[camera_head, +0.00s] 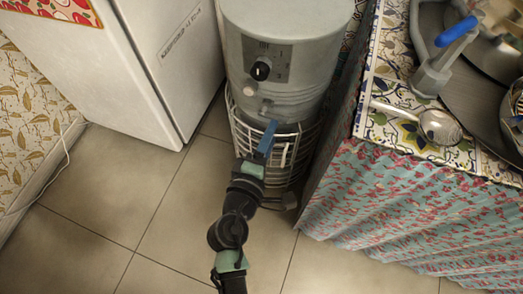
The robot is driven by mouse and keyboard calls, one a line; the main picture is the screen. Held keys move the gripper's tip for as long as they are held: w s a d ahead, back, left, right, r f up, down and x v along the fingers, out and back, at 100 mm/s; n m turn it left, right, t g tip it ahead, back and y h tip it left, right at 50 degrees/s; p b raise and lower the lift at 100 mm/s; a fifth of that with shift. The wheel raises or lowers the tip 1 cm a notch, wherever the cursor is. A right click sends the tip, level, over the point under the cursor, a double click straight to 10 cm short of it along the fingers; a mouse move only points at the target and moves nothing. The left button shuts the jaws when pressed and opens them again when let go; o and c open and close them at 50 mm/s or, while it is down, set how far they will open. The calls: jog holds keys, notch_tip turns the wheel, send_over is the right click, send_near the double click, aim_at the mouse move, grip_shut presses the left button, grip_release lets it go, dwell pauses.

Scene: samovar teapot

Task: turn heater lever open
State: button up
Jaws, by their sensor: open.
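The heater appears to be the grey cylinder (238,52) at top centre, with a white wire guard (300,152) around its lower part. Its front panel carries a black knob (261,70) with a pale pointer. A small pale knob (250,89) sits below it to the left. I cannot tell which of these is the lever. My arm reaches up from the bottom, and my gripper (267,138), with blue at its end, is in front of the wire guard, below the knobs. It is open, and I see nothing held in it. Whether it touches the guard is unclear.
A white cabinet or fridge (165,70) stands left of the heater. A counter with a floral cloth front (400,215) is close on the right. On it are a grey fitting with a blue handle (456,31) and a ladle (438,127). The tiled floor (110,185) is clear at lower left.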

jog(key=v, duration=0.6)
jog(key=shift+s, duration=0.1)
dwell(0.3)
